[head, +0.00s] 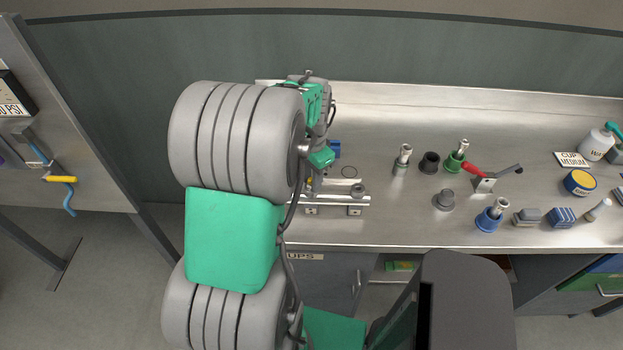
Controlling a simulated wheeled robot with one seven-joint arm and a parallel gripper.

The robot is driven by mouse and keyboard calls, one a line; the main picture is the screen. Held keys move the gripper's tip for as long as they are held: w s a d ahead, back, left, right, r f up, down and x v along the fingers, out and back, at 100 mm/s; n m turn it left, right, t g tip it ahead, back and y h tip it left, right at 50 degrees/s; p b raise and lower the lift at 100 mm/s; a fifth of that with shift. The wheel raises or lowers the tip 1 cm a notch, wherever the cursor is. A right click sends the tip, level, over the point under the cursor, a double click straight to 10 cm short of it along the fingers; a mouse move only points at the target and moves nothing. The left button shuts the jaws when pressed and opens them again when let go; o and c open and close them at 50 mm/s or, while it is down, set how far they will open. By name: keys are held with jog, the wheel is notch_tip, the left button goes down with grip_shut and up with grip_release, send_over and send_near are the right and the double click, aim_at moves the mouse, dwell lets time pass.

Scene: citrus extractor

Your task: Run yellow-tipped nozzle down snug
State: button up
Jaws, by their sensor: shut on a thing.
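My gripper (314,172) is over the left part of the steel bench, above a metal rail fixture (345,200). My arm hides most of it, and its fingertips are hard to make out. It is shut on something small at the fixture. A small yellow spot (311,183) shows just below it, which looks like the yellow-tipped nozzle. The nozzle's body and seat are hidden, so I cannot tell how far down it sits.
Right of the fixture stand metal pieces in a silver (401,168), a green (452,164) and a blue holder (487,221). A blue block (335,148) is close behind the gripper.

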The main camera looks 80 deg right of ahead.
jog(key=o, duration=0.5)
jog(key=shift+m, duration=0.4)
jog(key=o, duration=0.5)
jog(key=shift+o, duration=0.2)
